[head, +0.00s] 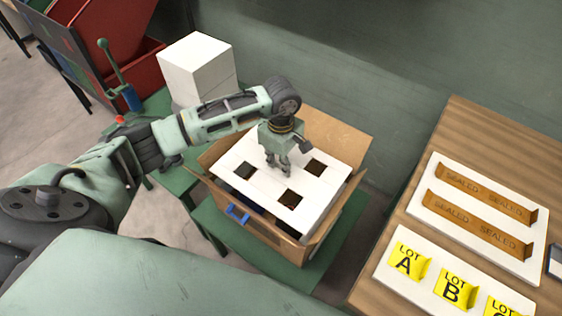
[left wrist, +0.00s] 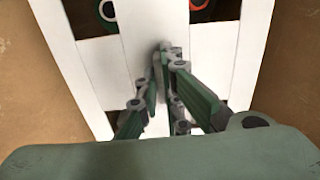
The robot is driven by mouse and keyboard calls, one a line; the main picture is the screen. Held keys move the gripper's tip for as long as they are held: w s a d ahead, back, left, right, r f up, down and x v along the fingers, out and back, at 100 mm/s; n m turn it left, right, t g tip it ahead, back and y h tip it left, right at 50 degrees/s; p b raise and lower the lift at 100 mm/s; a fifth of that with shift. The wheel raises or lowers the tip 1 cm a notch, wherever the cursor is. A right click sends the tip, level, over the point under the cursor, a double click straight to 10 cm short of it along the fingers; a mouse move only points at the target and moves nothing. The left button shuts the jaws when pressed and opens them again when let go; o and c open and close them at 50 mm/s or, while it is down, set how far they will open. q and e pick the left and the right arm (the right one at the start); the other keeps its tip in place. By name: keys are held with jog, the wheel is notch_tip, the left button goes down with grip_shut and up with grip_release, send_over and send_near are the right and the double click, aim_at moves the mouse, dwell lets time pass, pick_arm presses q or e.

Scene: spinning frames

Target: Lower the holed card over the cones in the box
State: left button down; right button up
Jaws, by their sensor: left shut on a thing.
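A white card (head: 262,187) with dark square holes spans the opening of a brown cardboard box (head: 335,137). It looks roughly level, near the rim; I cannot tell its exact height. My left gripper (head: 277,167) is shut on the card's middle from above. In the left wrist view its fingers (left wrist: 164,70) close on a small upright piece at the middle of the card (left wrist: 140,35). Through the upper holes show a pale ring (left wrist: 107,10) and an orange-red ring (left wrist: 198,4), perhaps cones; the rest is hidden under the card. My right gripper is out of view.
The box has open flaps and a blue handle-like part (head: 237,214) in front. It stands on a green surface (head: 335,250). A white block (head: 195,62) is behind left. A wooden table (head: 455,140) at right holds white boards with brown strips and yellow lot signs (head: 408,262).

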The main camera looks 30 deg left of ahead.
aim_at(281, 169)
pick_arm(q)
jog(key=shift+f+b, duration=0.4)
jog(key=shift+f, duration=0.25)
jog(key=shift+f, duration=0.1)
jog(key=shift+f+b, duration=1.2)
jog(key=shift+f, duration=0.2)
jog(key=shift+f, duration=0.1)
